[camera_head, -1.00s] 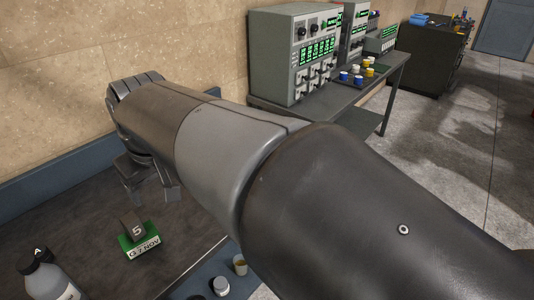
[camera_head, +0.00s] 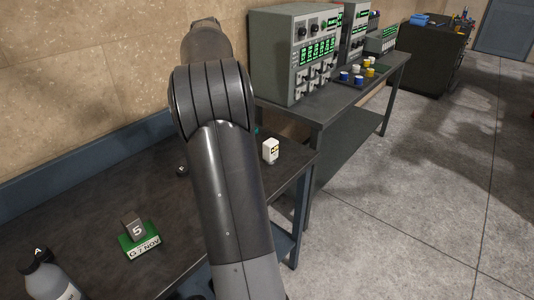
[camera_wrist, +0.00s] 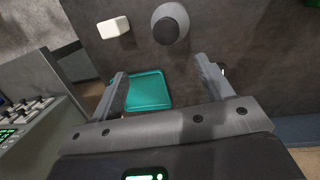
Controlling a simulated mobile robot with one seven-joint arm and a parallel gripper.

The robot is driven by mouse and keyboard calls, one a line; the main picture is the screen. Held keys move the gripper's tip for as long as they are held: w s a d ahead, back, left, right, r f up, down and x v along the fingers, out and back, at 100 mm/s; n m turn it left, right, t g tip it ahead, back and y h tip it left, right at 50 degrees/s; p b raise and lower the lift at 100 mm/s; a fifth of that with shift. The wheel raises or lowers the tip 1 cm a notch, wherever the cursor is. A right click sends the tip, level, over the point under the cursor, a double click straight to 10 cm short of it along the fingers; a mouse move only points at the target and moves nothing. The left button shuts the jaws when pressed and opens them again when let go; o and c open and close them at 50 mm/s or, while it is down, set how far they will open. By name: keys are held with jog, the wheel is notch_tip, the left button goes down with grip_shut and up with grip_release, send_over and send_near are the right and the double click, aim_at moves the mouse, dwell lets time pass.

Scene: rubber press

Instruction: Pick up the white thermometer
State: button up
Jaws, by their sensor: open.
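In the wrist view, a plain white block (camera_wrist: 113,27) at the top left appears to be the same thing. I cannot tell for sure that it is the thermometer. My gripper (camera_wrist: 161,67) is open and empty, its fingers spread above the table. The white block lies beyond the left fingertip, apart from it. In the head view my arm hides the gripper.
A teal tray (camera_wrist: 151,91) lies between and below the fingers. A round grey object with a dark top (camera_wrist: 170,24) stands beside the white block. Instrument boxes (camera_head: 292,55) stand on the neighbouring bench.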

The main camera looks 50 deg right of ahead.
jog(key=d+f+g, duration=0.1)
jog(key=d+f, duration=0.5)
jog(key=d, duration=0.3)
jog(key=g+y, duration=0.2)
send_near(275, 160)
jog(key=x, duration=0.6)
jog(key=shift+s+a+f, duration=0.15)
jog(key=shift+a+f, duration=0.05)
jog(key=shift+f, duration=0.1)
jog(key=shift+c, duration=0.4)
jog(key=c, duration=1.2)
